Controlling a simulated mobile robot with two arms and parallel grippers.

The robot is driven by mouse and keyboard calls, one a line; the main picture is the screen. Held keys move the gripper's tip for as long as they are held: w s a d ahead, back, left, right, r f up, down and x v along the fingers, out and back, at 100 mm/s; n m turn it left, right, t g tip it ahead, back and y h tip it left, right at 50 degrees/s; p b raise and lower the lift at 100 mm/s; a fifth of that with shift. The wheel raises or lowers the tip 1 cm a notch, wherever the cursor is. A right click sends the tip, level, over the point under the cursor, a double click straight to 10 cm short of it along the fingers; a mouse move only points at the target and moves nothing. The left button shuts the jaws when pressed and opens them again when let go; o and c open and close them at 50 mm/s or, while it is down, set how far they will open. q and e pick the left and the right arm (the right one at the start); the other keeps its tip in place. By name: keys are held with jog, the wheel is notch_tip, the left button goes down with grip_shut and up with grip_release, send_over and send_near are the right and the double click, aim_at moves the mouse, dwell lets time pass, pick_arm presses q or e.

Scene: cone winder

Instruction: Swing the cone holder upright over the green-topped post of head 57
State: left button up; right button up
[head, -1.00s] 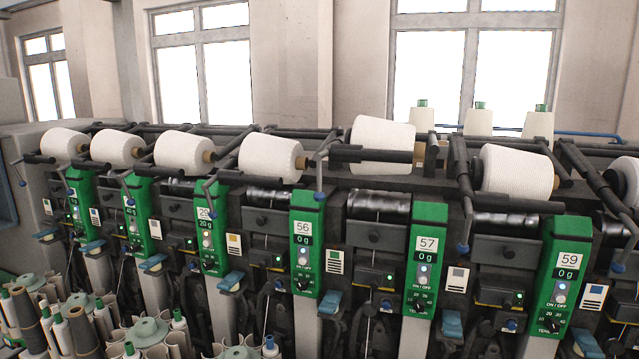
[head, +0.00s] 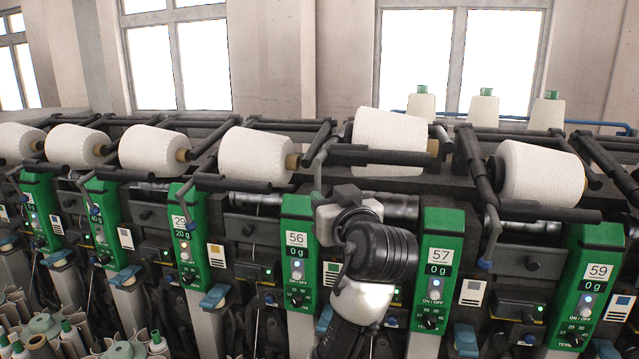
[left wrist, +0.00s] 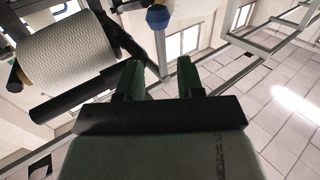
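The green-topped post of head 57 (head: 440,265) stands right of the post of head 56 (head: 297,255). Between them, above, a white cone (head: 390,138) lies in its holder (head: 380,158), with a dark roller along its front and a handle lever (head: 318,172) at its left end. My left gripper (head: 348,195) is raised in front of that lever; its fingertips are hidden in the head view. In the left wrist view its green fingers (left wrist: 158,78) are apart, with nothing clearly gripped. A blue knob (left wrist: 157,17) shows beyond them, and a cone (left wrist: 65,58) lies left. My right gripper is not in view.
Neighbouring cones (head: 258,155) and (head: 540,175) lie in their own holders close on either side. The post of head 59 (head: 588,285) is at the right. Several small upright cones (head: 483,108) stand behind the machine. Tubes and bobbins crowd the lower left.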

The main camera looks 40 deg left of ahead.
pick_arm(q)
jog(key=p+x, duration=0.1)
jog(key=x, duration=0.5)
jog(key=shift+a+f, duration=0.15)
jog(key=shift+a, duration=0.05)
jog(key=shift+w, duration=0.1)
grip_shut()
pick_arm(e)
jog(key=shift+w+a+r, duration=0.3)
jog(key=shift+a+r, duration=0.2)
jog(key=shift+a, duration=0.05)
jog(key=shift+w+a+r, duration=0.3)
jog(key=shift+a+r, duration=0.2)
